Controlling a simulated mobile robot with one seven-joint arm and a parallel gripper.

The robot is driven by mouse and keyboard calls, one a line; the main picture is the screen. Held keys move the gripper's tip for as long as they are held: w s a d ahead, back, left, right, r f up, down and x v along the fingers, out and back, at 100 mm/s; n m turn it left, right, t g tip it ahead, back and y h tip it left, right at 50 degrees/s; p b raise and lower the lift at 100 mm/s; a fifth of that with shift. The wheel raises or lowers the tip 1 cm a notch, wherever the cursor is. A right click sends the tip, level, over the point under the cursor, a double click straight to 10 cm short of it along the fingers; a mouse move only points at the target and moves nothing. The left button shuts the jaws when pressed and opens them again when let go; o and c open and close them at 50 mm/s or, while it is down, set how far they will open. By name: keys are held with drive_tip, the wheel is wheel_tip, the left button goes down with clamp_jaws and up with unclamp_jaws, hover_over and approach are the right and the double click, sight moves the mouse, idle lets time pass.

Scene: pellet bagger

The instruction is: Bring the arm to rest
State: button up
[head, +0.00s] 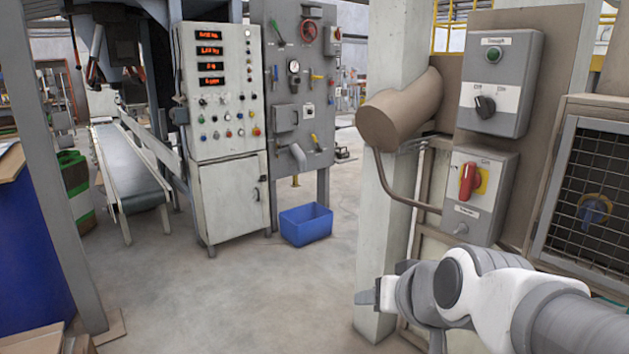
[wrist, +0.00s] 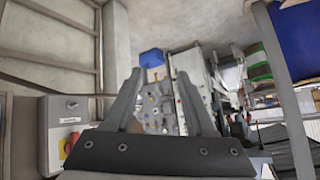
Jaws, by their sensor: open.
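My gripper (head: 368,297) is at the lower right of the head view, in front of the foot of a pale pillar (head: 391,215). The white and grey arm reaches in from the right edge. In the wrist view my gripper (wrist: 160,75) shows two grey fingers apart, with nothing between them but the distant background. The fingers appear clear of any surface. The fingertips are small in the head view.
Right of the pillar are a switch box with a red handle (head: 470,182) and a grey box with a green button (head: 494,53). A control cabinet (head: 230,194), a blue bin (head: 306,224) and a conveyor (head: 131,171) stand further back. The middle floor is clear.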

drive_tip(key=s+d+g+h+p, duration=0.2)
drive_tip(key=s+d+g, duration=0.25)
drive_tip(key=s, duration=0.75)
wheel_tip(320, 180, up, 21)
drive_tip(key=p, duration=2.1)
drive_tip(key=shift+w+f+n+t, duration=0.2)
drive_tip(key=shift+w+n+t, duration=0.1)
drive_tip(key=shift+t, duration=0.15)
drive_tip(key=shift+a, duration=0.1)
